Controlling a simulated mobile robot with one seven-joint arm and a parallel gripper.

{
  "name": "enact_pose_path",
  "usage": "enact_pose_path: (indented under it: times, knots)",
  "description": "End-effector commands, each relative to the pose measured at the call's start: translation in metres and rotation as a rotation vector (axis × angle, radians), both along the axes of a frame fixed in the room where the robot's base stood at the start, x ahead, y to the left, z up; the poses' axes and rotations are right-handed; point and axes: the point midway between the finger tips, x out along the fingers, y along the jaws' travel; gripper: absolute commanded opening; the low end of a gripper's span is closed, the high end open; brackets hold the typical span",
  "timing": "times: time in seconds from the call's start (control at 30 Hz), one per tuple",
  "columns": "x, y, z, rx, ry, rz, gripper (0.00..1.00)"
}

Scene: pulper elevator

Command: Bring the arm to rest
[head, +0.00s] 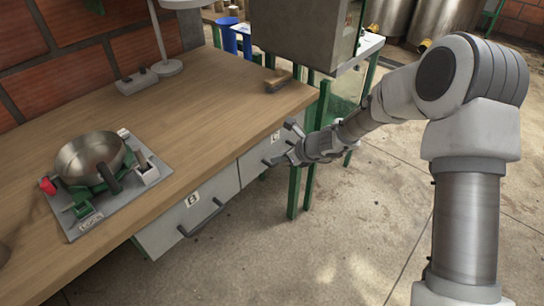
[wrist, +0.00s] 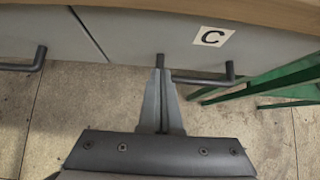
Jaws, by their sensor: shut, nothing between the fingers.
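My arm (head: 465,235) reaches from the right toward the front of the wooden workbench (head: 215,85). My gripper (head: 274,161) is low in front of the grey drawer marked C (head: 258,158). In the wrist view my gripper (wrist: 160,75) has its two fingers together, with nothing held. The fingertips overlap the left end of the drawer C handle (wrist: 205,80) in the picture. I cannot tell whether they touch it. Drawer C looks closed.
A drawer marked B (head: 190,215) with a dark handle is left of drawer C. A metal bowl (head: 90,158) stands in a fixture on the bench. Green legs (head: 296,185) of a stand are close beside my gripper. The concrete floor (head: 345,250) in front is clear.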

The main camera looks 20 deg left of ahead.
Motion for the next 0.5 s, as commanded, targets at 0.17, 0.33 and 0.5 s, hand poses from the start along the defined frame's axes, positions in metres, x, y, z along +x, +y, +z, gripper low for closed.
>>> enact_pose_path:
  times: [0.17, 0.33, 0.5]
  knots:
    - [-0.011, -0.03, 0.036, -0.002, -0.002, -0.003, 0.0]
    - [-0.02, -0.052, 0.057, -0.002, -0.001, -0.004, 0.0]
    - [-0.025, -0.064, 0.068, -0.002, 0.0, -0.002, 0.0]
